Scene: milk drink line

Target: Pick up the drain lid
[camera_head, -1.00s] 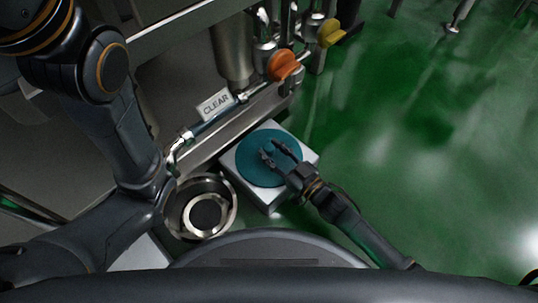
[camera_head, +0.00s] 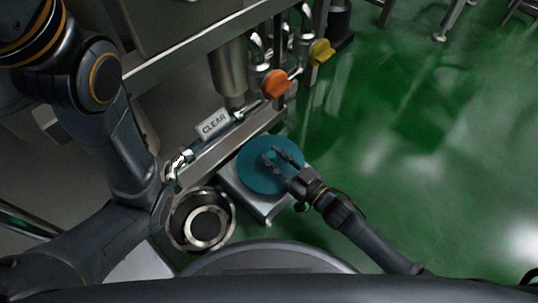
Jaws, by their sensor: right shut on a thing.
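The drain lid, a round teal disc (camera_head: 256,180), is at the centre of the head view, over a pale box-like stand (camera_head: 257,204). The lid overhangs the stand's far right side and hides much of its top; it looks slightly raised, but the gap is hard to see. My right gripper (camera_head: 275,158) reaches in from the lower right and is shut on the lid near its middle. The exact contact is too small to make out. My left arm comes in from the left, but its gripper is out of view.
A round metal drain opening (camera_head: 203,222) lies left of the stand. Green floor (camera_head: 430,150) on the right is mostly clear.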

